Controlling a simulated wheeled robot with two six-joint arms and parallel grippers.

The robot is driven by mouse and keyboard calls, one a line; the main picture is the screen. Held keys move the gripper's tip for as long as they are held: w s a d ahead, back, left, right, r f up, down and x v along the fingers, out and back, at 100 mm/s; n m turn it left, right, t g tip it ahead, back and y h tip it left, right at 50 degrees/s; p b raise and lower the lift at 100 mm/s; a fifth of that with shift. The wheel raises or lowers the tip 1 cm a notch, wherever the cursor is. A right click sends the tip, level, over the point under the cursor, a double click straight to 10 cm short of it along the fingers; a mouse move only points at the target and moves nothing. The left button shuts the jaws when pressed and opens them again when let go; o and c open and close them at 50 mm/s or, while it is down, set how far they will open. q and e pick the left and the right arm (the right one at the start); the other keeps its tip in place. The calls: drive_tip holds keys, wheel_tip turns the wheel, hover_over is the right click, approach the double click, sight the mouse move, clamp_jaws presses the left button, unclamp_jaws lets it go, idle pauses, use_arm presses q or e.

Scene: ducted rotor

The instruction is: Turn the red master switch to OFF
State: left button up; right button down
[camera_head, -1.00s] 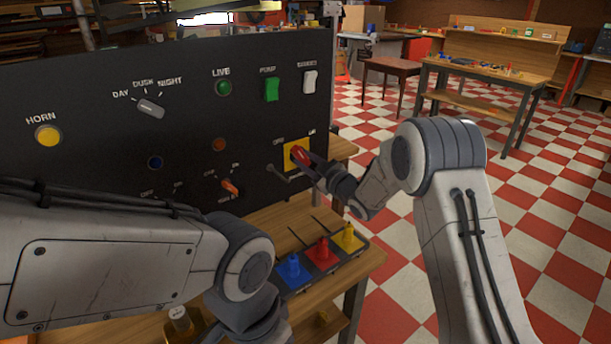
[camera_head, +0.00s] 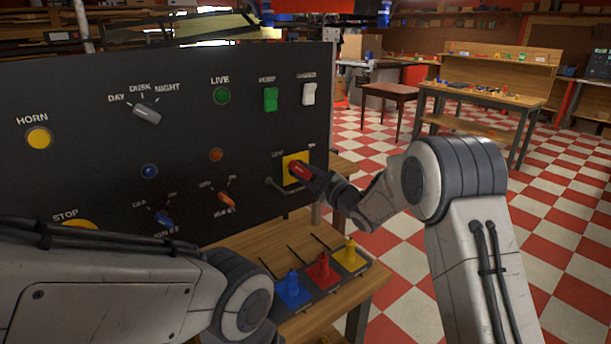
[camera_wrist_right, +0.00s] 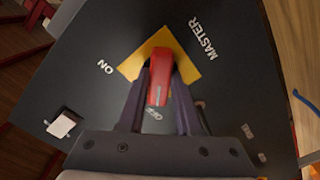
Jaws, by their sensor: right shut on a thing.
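The red master switch (camera_head: 299,170) is a red handle on a yellow square plate at the right end of the black panel. It also shows in the right wrist view (camera_wrist_right: 158,88), with ON lettering to its left, MASTER to its upper right and partly covered OFF lettering below its near end. My right gripper (camera_head: 304,173) is at the switch. In the wrist view its two dark fingers (camera_wrist_right: 158,95) are shut on the red handle, one on each side. I cannot tell the exact handle angle. My left arm crosses the lower left, and its gripper is out of view.
The black panel (camera_head: 90,90) carries other controls: a green toggle (camera_head: 270,99), a white toggle (camera_head: 309,94), an orange knob (camera_head: 227,199) and a blue knob (camera_head: 163,218). Blue, red and yellow pieces stand in a tray (camera_head: 318,290) on the wooden bench below.

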drive_tip(key=c, duration=0.6)
unclamp_jaws()
drive_tip(key=b+v, duration=0.2)
drive_tip(key=v, duration=0.8)
drive_tip(key=shift+s+d, duration=0.15)
drive_tip(key=shift+s, duration=0.05)
drive_tip(key=s+a+f+m+g+h+p, duration=0.1)
drive_tip(key=s+m+g+h+p, duration=0.3)
drive_tip(key=s, duration=1.6)
drive_tip(key=s+f+m+g+h+p, duration=0.1)
drive_tip(key=s+m+g+h+p, duration=0.3)
drive_tip(key=s+g, duration=0.6)
drive_tip(key=s+m+h, duration=0.1)
drive_tip(key=s, duration=1)
drive_tip(key=shift+a+f+g+h+p, duration=0.2)
drive_tip(key=shift+a+g+h+p, duration=0.1)
drive_tip(key=shift+a, duration=0.1)
